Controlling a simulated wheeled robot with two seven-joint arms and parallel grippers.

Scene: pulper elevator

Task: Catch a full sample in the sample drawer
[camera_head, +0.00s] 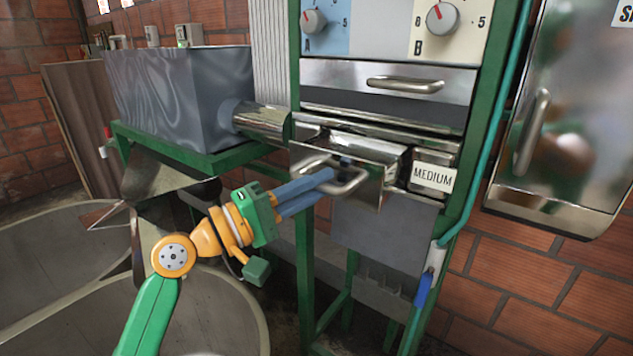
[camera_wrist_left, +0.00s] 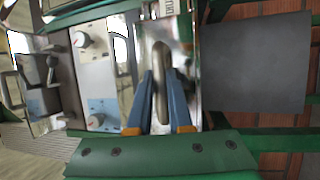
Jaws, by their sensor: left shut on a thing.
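The shiny metal sample drawer (camera_head: 362,149) is pulled part way out of the green-framed machine, beside a "MEDIUM" label (camera_head: 435,177). I see no sample in the visible part of its inside; its floor is partly hidden by its front. My left gripper (camera_head: 338,179), with blue fingers, is shut on the drawer's loop handle (camera_head: 312,163). In the left wrist view the handle (camera_wrist_left: 160,75) stands between the two blue fingers. My right gripper is not in view.
A closed upper drawer with a handle (camera_head: 407,84) sits above, under knobs A (camera_head: 313,21) and B (camera_head: 441,18). A grey tank (camera_head: 180,97) feeds a metal tube (camera_head: 262,122) at left. Round vats stand below left. A steel cabinet (camera_head: 575,105) hangs at right.

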